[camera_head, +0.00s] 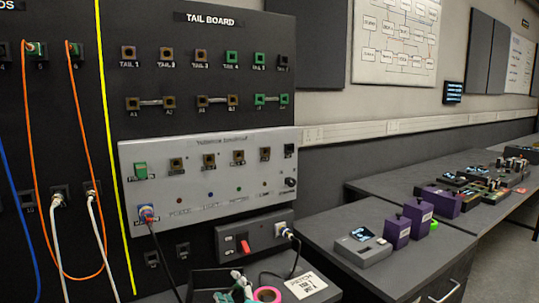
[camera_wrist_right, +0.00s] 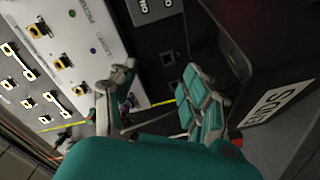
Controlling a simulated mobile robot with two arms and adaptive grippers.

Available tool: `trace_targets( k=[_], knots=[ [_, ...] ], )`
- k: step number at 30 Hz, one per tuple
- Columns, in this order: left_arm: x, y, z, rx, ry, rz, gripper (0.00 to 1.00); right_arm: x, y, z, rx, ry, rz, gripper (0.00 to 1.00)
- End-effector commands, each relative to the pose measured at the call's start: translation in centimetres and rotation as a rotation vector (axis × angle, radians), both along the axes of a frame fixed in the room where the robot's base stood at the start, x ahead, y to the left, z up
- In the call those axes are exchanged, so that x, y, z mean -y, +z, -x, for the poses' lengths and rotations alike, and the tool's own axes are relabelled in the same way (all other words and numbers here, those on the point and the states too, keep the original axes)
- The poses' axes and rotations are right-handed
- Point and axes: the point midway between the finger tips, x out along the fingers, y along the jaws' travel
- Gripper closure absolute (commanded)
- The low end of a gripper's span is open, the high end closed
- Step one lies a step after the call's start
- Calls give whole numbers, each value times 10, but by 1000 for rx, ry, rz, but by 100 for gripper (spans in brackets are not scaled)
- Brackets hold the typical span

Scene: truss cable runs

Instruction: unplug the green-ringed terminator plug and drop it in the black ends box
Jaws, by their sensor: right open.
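A green piece (camera_head: 140,170) sits at the upper left socket of the light grey panel (camera_head: 215,160). I cannot tell whether it is the green-ringed terminator plug or a green socket. A plug with a blue ring (camera_head: 147,214) and black cable sits below it. The black ends box (camera_wrist_right: 235,62) shows at the right of the right wrist view, its label upside down. A dark box edge (camera_head: 203,272) at the bottom of the head view is probably the same box. My right gripper (camera_wrist_right: 158,95) is open, with its fingers apart. It also shows low in the head view (camera_head: 240,287).
A grey box with a red switch (camera_head: 243,246) is mounted under the panel. Pink tape (camera_head: 267,294) and a white card (camera_head: 306,285) lie on the surface. Orange cables (camera_head: 82,120) and white cables (camera_head: 97,225) hang at left. Purple boxes (camera_head: 397,231) stand on the right bench.

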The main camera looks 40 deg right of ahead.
Motion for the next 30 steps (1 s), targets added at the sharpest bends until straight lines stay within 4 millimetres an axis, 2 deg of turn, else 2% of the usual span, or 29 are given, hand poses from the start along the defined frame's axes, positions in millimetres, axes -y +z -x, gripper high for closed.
trace_targets(
  k=[3, 10, 15, 27, 30],
  knots=[
    [1, 0, -1, 1, 0, 0, 60, -6, -1, 26, -1, 0, -1, 51],
    [1, 0, -1, 1, 0, 1, 60, -13, 0, 56, 1, 1, -1, 51],
    [1, 0, -1, 1, 0, 1, 60, -15, 1, 62, 2, 0, 0, 51],
    [1, 0, -1, 2, -1, 1, 60, -15, 1, 61, 2, 0, -1, 51],
    [1, 0, -1, 2, -1, 1, 60, -16, -6, 63, -20, -4, -23, 51]
  ],
)
